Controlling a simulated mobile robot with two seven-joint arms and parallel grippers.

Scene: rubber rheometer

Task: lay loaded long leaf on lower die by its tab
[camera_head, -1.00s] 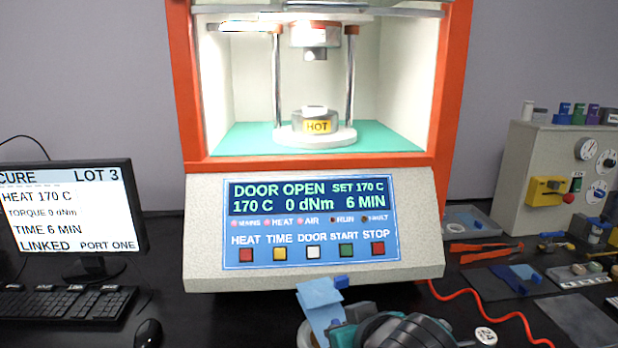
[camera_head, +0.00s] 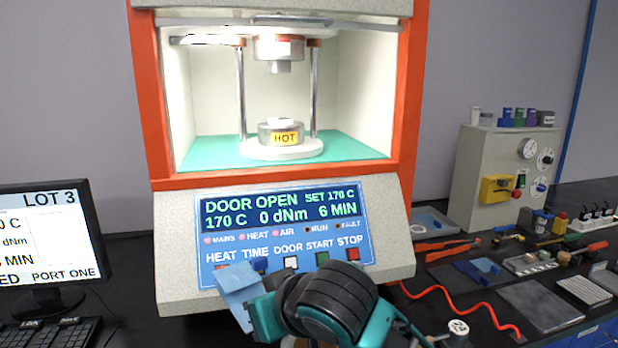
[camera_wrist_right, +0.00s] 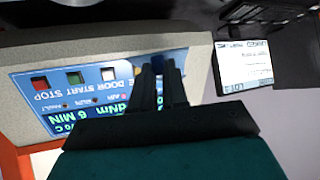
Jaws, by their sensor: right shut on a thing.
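The leaf is a light blue sheet (camera_head: 240,291) in the head view, tilted in the air in front of the press panel. The leaf's load cannot be made out. The lower die (camera_head: 270,138), with a yellow HOT label, stands on a white round base inside the open press. My left gripper is out of view.
The upper die (camera_head: 278,48) hangs above a clear gap, with posts (camera_head: 241,92) on either side. The control panel (camera_head: 287,222) juts out below the opening.

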